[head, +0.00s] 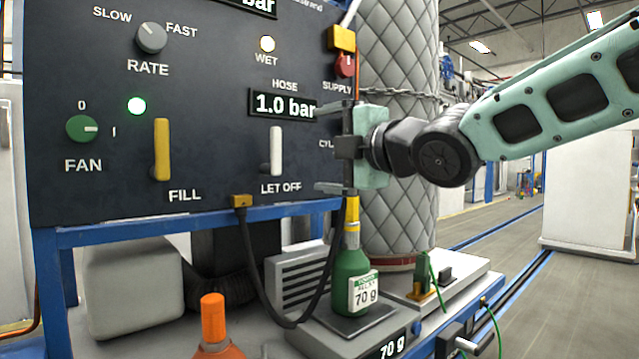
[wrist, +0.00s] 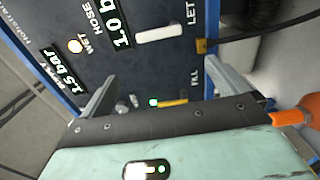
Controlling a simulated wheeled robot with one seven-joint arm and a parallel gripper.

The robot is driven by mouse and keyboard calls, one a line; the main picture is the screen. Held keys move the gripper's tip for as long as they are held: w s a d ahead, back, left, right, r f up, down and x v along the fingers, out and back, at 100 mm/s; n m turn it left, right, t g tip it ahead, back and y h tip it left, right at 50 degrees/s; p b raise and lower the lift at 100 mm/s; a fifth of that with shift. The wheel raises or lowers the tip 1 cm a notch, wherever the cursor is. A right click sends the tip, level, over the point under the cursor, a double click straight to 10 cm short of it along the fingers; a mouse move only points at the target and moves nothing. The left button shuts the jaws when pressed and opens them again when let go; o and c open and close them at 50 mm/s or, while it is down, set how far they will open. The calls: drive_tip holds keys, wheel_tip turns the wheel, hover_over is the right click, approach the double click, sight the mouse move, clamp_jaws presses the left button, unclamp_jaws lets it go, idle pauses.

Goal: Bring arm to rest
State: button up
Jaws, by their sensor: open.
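My gripper (head: 330,146) is in front of the right part of the dark control panel (head: 215,85), with its fingers pointing left toward the panel. The fingers are wide apart and nothing is between them. In the wrist view my gripper (wrist: 155,85) also shows two spread fingers with the panel beyond. My pale green arm comes in from the right in the head view. The white LET OFF lever (head: 276,150) is left of the fingers, and I cannot tell whether they touch the panel.
Below my gripper, a green bottle (head: 352,280) stands on a scale reading 70 g. An orange-topped bottle (head: 213,325) is at the front. A quilted grey cylinder (head: 400,200) with a chain stands behind my gripper. Free floor (head: 500,235) lies at the right.

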drive_tip(key=s+d+f+m+g+h, duration=0.1)
drive_tip(key=s+f+m+g+h, duration=0.4)
drive_tip(key=f, duration=0.8)
drive_tip(key=s+d+f+m+g+h, duration=0.1)
drive_tip(key=s+f+m+g, duration=0.2)
drive_tip(key=s+f+m, duration=0.65)
drive_tip(key=s+d+f+m+g+h, duration=0.2)
drive_tip(key=s+d+f+g, duration=0.1)
drive_tip(key=s+f, duration=0.45)
drive_tip(key=s+d+f+m+g+h, duration=0.1)
drive_tip(key=s+d+f+g+h, duration=0.2)
drive_tip(key=s+f, duration=0.4)
wheel_tip(320, 180, up, 15)
drive_tip(key=s+y+p, duration=0.1)
drive_tip(key=s+p, duration=0.1)
drive_tip(key=p, duration=1.2)
drive_tip(key=shift+d+r+g+p, duration=0.2)
drive_tip(key=shift+d+g+p, duration=0.1)
drive_tip(key=shift+d+p, duration=0.05)
drive_tip(key=shift+m, duration=0.25)
